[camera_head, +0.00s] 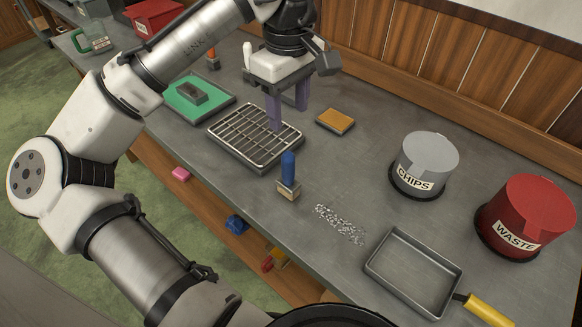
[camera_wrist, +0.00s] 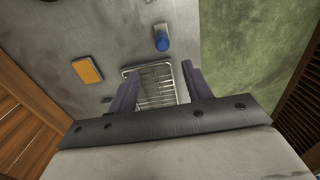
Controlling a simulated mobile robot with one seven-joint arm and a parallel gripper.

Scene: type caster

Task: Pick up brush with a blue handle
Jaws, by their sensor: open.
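The brush with a blue handle (camera_head: 289,175) stands upright on the grey bench near its front edge, bristles down, just right of the wire rack. In the wrist view its blue handle (camera_wrist: 162,42) shows beyond my fingertips, seen from above. My gripper (camera_head: 288,115) is open and empty, with its purple fingers over the right part of the rack. The fingers also show in the wrist view (camera_wrist: 157,85), spread apart with the rack between them. The brush is clear of the fingers.
The wire rack (camera_head: 233,152) lies under my gripper. An orange sponge-like block (camera_head: 335,121) is behind the brush. Metal shavings (camera_head: 340,224), an empty tray (camera_head: 379,271), a grey CHIPS bin (camera_head: 428,158) and a red WASTE bin (camera_head: 530,210) are to the right. A green mat (camera_head: 215,107) is left.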

